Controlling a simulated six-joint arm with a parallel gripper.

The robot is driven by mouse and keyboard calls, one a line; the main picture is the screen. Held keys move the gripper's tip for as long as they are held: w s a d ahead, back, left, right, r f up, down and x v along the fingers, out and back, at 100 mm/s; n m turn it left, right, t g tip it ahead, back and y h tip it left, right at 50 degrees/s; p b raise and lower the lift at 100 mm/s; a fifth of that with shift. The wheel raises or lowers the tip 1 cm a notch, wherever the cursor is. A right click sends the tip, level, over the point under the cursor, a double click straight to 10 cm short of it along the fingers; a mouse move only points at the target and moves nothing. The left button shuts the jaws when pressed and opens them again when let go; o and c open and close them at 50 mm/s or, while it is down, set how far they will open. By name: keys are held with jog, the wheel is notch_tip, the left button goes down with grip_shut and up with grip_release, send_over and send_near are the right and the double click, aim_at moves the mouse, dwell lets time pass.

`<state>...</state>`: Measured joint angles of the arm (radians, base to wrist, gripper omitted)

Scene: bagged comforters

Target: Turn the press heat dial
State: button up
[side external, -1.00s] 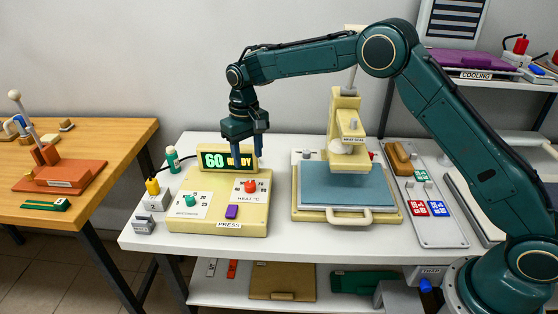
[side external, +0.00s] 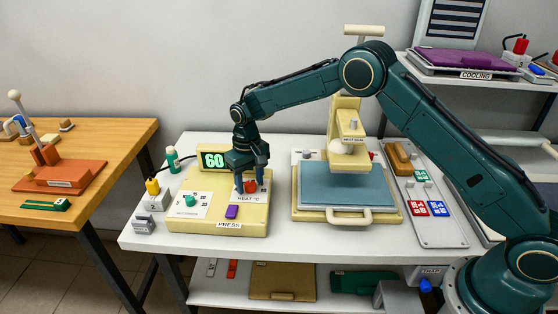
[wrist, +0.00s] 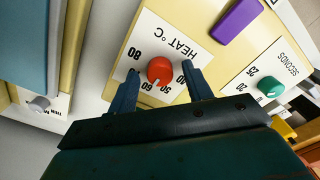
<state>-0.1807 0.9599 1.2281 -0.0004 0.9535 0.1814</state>
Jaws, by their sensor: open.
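The red heat dial (side external: 251,187) sits on the white HEAT °C plate of the cream press control box (side external: 190,222). In the wrist view the red dial (wrist: 160,71) lies between the two fingertips, with numbers around it on the plate. My gripper (side external: 251,188) points down over the dial, its blue fingers open on either side of it. In the wrist view my gripper (wrist: 160,82) shows a gap between each finger and the dial. The display (side external: 213,160) reads 60; its right part is hidden behind my gripper.
A green seconds dial (side external: 190,201) and a purple button (side external: 232,212) are on the same box. The heat press (side external: 347,185) stands to the right.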

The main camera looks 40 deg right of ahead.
jog(key=c, duration=1)
jog(key=shift+n, duration=0.4)
jog(key=n, duration=1.2)
jog(key=shift+n, duration=0.3)
jog(key=n, duration=0.4)
jog(key=shift+n, duration=0.3)
jog(key=shift+o, duration=0.2)
jog(key=shift+r, duration=0.1)
